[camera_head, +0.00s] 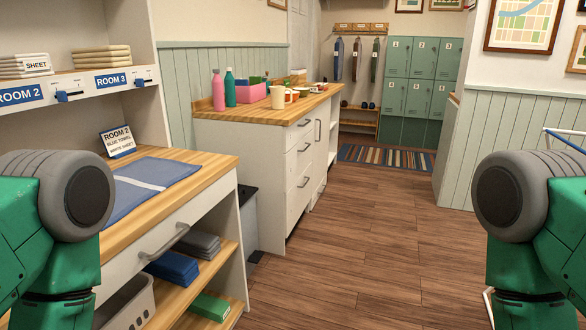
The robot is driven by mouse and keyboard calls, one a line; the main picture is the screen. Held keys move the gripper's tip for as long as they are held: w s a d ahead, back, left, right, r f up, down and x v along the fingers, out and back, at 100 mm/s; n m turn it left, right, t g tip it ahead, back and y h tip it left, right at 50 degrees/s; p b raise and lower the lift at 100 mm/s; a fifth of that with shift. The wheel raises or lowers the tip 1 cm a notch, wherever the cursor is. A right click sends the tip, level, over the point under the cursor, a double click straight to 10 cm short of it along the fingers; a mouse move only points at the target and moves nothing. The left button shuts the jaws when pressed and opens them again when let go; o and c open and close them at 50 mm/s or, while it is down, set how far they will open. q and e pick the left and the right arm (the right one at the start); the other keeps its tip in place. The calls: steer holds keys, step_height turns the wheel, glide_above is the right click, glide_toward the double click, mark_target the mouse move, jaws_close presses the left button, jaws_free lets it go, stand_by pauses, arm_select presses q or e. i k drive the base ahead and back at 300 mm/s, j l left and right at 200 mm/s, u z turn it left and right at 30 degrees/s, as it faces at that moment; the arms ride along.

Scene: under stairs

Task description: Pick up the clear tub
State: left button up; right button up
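I cannot make out a clear tub for certain. A whitish bin (125,305) with a slotted handle stands on the lower shelf at the left, partly cut off by the bottom edge and my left arm. It looks opaque. Several small items, too small to tell apart, stand on the far wooden counter (240,117). My two green arms come in at the left and right edges, and only their links and grey joints show. Neither gripper is in view.
A near wooden counter (215,165) at the left holds a blue mat (150,185) and a sign (117,140). The far counter bears a pink bottle (190,90), a green bottle (229,88) and a beige cup (277,97). Wooden floor (360,235) is clear toward the lockers (421,75).

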mark_target(316, 88)
steer(key=i+l+u, duration=0.1)
steer(key=i+l, duration=0.25)
steer(key=i, duration=0.35)
steer(key=i+l, duration=0.4)
steer(key=i, duration=0.3)
steer(key=i+l+u, duration=0.15)
steer(key=i+l, duration=0.3)
steer(key=i, duration=0.25)
steer(key=i+l+u, duration=0.1)
steer(key=i+l, duration=0.4)
steer(key=i, duration=0.2)
